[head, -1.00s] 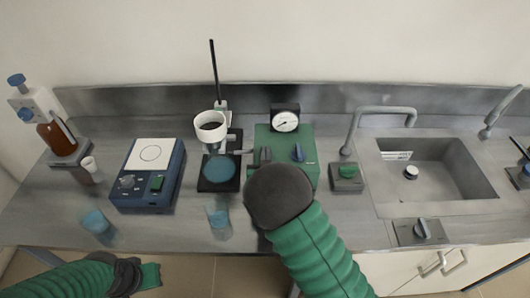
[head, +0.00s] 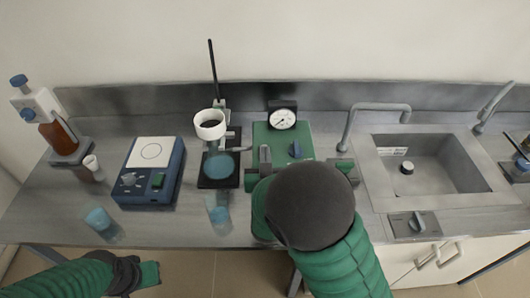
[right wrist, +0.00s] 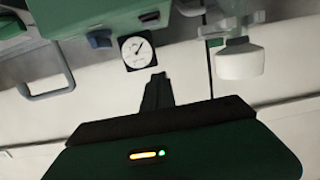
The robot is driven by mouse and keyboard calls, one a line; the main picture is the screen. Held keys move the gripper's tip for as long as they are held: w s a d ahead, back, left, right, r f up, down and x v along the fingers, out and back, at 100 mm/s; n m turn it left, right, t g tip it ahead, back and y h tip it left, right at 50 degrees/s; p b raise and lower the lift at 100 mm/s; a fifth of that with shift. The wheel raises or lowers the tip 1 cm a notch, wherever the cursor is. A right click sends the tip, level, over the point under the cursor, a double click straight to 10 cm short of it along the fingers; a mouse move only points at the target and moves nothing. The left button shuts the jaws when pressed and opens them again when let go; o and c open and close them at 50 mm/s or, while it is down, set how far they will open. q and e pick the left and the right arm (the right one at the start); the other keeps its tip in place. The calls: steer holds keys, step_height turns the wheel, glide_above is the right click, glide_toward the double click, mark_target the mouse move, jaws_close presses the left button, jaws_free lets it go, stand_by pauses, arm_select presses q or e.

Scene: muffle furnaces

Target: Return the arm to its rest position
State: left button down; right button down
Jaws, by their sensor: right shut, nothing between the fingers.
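My right arm comes in from the bottom in the head view, and its dark rounded joint (head: 310,205) stands in front of the green pump unit (head: 304,134). That joint hides the right fingers in the head view. In the right wrist view the right gripper (right wrist: 157,80) shows its dark fingers together and empty, pointing toward the dial gauge (right wrist: 137,51). My left gripper (head: 148,275) is at the bottom left, in front of the bench edge; its fingers cannot be made out.
A sink (head: 440,165) with a tap (head: 376,107) lies right of the pump.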

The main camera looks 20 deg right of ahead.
steer(key=s+f+n+g+y, duration=0.1)
steer(key=s+f+g, duration=0.2)
steer(key=s, duration=0.4)
steer(key=s+d+f+n+g+y, duration=0.1)
steer(key=s+f+g+y, duration=0.1)
steer(key=s+g, duration=0.3)
steer(key=s+d+f+n+g+y, duration=0.1)
steer(key=s+f+g, duration=0.3)
steer(key=s, duration=0.6)
steer(key=shift+s+g, duration=0.3)
steer(key=shift+g, duration=0.2)
steer(key=shift+d, duration=0.2)
